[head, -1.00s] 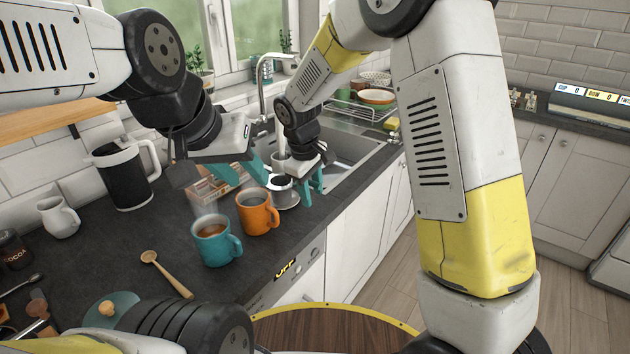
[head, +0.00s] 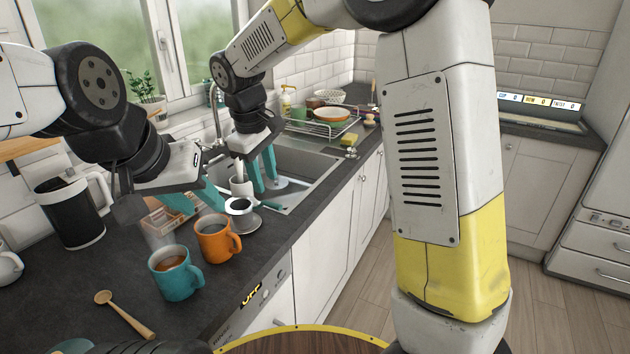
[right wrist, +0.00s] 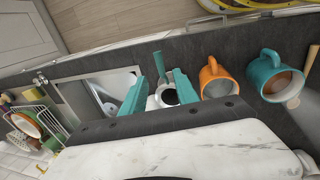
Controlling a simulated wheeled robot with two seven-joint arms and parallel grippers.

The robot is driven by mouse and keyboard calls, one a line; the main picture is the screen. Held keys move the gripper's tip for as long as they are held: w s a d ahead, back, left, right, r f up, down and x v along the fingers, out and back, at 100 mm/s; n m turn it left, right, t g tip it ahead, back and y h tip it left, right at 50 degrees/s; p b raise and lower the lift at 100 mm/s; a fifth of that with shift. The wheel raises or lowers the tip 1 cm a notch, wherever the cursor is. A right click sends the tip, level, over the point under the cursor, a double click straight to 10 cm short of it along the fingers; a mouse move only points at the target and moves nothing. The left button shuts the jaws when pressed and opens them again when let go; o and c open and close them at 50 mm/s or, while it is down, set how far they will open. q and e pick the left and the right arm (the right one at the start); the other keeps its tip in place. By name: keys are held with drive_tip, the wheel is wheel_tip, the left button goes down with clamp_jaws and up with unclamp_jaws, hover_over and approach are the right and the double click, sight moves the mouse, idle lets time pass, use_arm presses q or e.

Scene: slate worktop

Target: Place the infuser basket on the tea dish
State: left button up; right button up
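The infuser basket (head: 239,206) appears as a dark-mouthed, silvery round vessel behind the orange mug. My right gripper (head: 264,176) is just above and behind the basket, fingers apart, holding nothing visible. In the right wrist view the dark round mouth of the basket (right wrist: 169,96) lies between the open teal fingers, apparently some distance beyond them. My left gripper (head: 194,199) hangs over the counter to the left, its fingers apart and empty.
An orange mug (head: 217,240) and a teal mug (head: 176,274) stand in front of the basket. The sink (head: 305,168) lies behind right, with a dish rack (head: 318,124) beyond.

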drive_tip(key=s+d+r+m+t+y, duration=0.1)
drive_tip(key=s+d+r+m, duration=0.15)
drive_tip(key=d, duration=0.35)
drive_tip(key=s+d+r+m+y, duration=0.1)
drive_tip(key=s+d+r+m, duration=0.1)
drive_tip(key=s+d+r, duration=0.25)
drive_tip(key=s+d+m+t+y, duration=0.1)
drive_tip(key=s+d+m+t, duration=0.2)
drive_tip(key=s+d+m, duration=0.3)
drive_tip(key=s+d, duration=0.3)
drive_tip(key=s, duration=0.3)
drive_tip(key=shift+s+d+f, duration=0.15)
drive_tip(key=shift+d+f, duration=0.1)
drive_tip(key=shift+m, duration=0.25)
